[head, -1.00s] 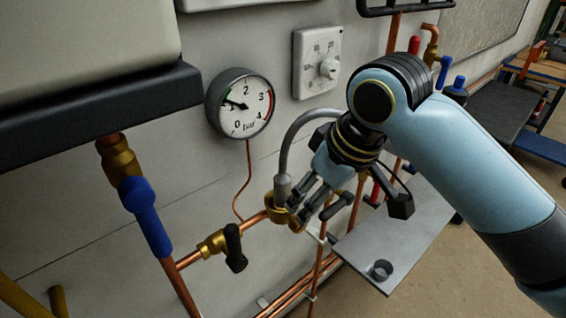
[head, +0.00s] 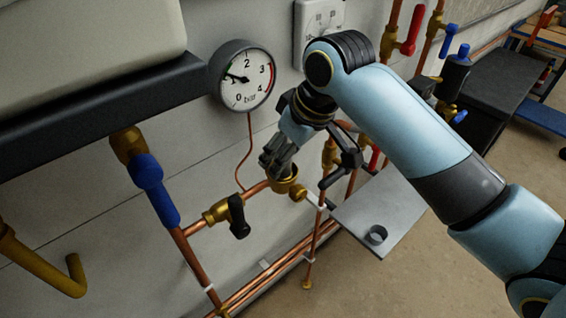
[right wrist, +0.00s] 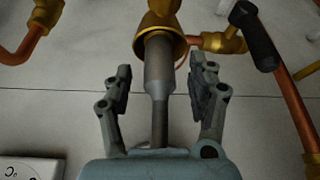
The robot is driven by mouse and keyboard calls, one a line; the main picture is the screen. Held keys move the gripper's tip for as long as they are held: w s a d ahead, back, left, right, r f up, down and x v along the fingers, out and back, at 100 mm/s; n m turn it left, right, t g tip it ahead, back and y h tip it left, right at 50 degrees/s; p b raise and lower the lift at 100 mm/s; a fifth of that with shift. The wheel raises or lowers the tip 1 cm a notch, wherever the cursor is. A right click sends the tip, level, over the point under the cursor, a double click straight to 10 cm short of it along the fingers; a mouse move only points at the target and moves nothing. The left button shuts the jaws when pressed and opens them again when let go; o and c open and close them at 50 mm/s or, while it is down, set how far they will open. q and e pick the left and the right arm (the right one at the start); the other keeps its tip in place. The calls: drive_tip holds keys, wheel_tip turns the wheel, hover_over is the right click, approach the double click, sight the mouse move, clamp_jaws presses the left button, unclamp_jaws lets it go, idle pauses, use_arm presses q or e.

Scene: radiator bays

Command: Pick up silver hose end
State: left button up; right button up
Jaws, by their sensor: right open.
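The silver hose end (right wrist: 158,68) shows in the right wrist view, with its tip at the mouth of a brass socket (right wrist: 172,42). Its thinner grey hose runs back toward my palm. My right gripper (right wrist: 160,75) is open, with one finger on each side of the hose end and a visible gap to both. In the head view my right gripper (head: 273,163) is at the brass socket (head: 290,186) on the copper pipe and hides the hose end. My left gripper is not in view.
A pressure gauge (head: 243,76) is above.

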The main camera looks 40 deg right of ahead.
drive_tip(key=shift+w+f, duration=0.1)
drive_tip(key=shift+f, duration=0.1)
clamp_jaws()
drive_tip(key=shift+r, duration=0.1)
